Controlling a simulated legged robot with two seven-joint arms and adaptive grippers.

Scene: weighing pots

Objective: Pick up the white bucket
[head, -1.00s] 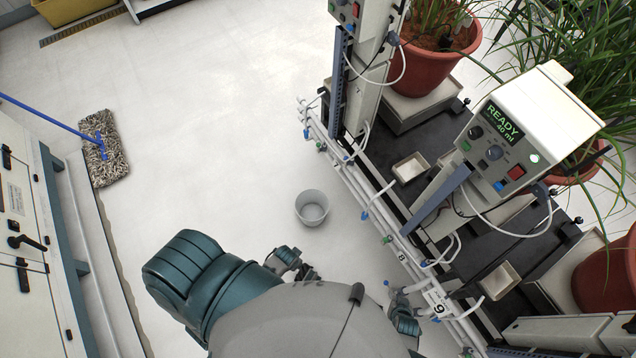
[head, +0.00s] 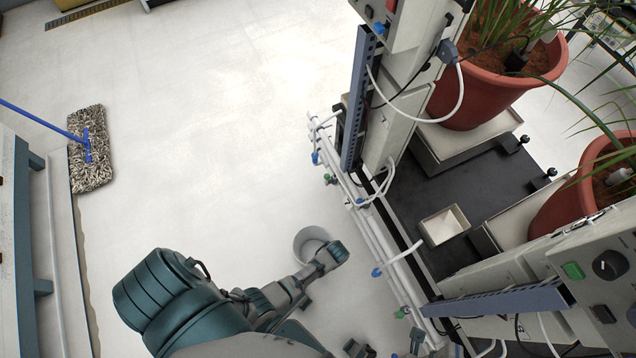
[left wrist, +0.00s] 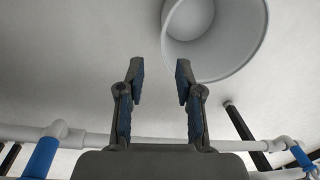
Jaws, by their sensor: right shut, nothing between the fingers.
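The white bucket (head: 309,243) stands on the floor left of the rack's white pipes in the head view, partly covered by my left arm. Its rim and inside show large at the upper right of the left wrist view (left wrist: 215,62). My left gripper (left wrist: 160,75) is open and empty; its two fingers are apart, with the bucket beyond and to the right of them. In the head view its fingers are hard to make out. Of my right gripper (head: 356,348), only a little shows at the bottom edge; it is shut and empty, away from the bucket.
White pipes (head: 365,232) with coloured fittings run along the rack right of the bucket. The rack holds potted plants (head: 490,85) and a small tray (head: 443,226). A mop (head: 90,150) lies at the left. The floor between is clear.

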